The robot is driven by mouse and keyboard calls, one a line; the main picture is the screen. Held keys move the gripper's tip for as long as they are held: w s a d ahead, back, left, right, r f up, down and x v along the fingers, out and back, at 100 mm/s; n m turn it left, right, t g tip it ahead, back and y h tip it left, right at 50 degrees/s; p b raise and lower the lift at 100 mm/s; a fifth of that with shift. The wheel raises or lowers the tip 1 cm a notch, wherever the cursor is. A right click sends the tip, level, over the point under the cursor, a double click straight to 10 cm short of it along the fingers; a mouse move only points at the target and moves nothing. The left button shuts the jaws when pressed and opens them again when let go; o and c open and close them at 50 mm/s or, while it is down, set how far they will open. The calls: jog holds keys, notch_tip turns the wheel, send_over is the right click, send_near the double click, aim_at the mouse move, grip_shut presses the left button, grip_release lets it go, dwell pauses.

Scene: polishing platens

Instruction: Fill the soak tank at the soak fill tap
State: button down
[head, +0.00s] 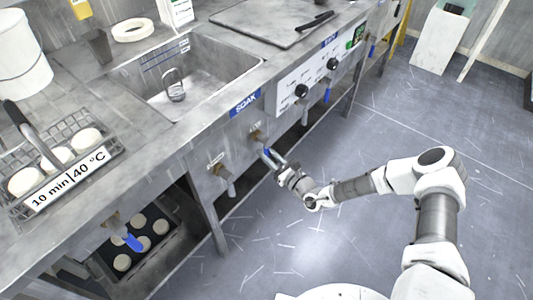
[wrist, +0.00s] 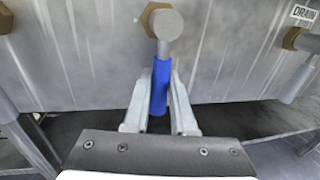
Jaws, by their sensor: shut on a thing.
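The soak tank (head: 150,92) is a steel basin sunk in the counter, with a blue SOAK label (head: 245,103) on the front edge. A metal loop (head: 174,88) stands inside it; I cannot tell whether there is water. Below the label a brass-fitted tap (head: 257,136) sticks out of the front panel. Its blue lever (wrist: 159,86) hangs down in the wrist view. My gripper (head: 270,157) is shut on this lever, with one finger on each side of it in the wrist view (wrist: 160,92). The small label above the tap is too blurred to read.
Another tap (head: 220,171) sits left of the held one. A tap under a DRAIN label (wrist: 304,13) is to the right in the wrist view. A control panel (head: 308,78) with black knobs is to the right. A wire basket (head: 110,152) holds pale discs.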

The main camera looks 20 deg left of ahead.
jog(key=shift+w+n, duration=0.1)
jog(key=shift+n, duration=0.2)
dwell(0.7)
jog(key=n+p, duration=0.1)
jog(key=w+n+p, duration=0.1)
jog(key=shift+w+d+r+n+y, duration=0.1)
jog(key=shift+w+d+n+y, duration=0.05)
jog(key=shift+d+n+y, duration=0.2)
jog(key=n, duration=0.1)
jog(key=w, duration=0.1)
jog(key=n, duration=0.1)
jog(key=shift+w+d+r+n+y+p, duration=0.15)
jog(key=shift+d+r+n+y+p, duration=0.1)
jog(key=shift+n+p, duration=0.1)
jog(key=n, duration=0.2)
jog(key=w, duration=0.1)
jog(key=shift+d+r+n, duration=0.25)
jog(key=shift+r+n, duration=0.1)
jog(key=shift+n, duration=0.05)
jog(key=shift+w+d+r+n+y+p, duration=0.1)
jog(key=shift+w+r+n+y+p, duration=0.2)
jog(key=shift+n, duration=0.65)
jog(key=shift+w+d+r+n+y+p, duration=0.1)
jog(key=shift+w+r+n+y+p, duration=0.2)
jog(key=shift+n, duration=0.65)
jog(key=shift+r, duration=0.1)
jog(key=c, duration=0.7)
grip_release()
jog(key=shift+g, duration=0.3)
jog(key=shift+c, duration=0.2)
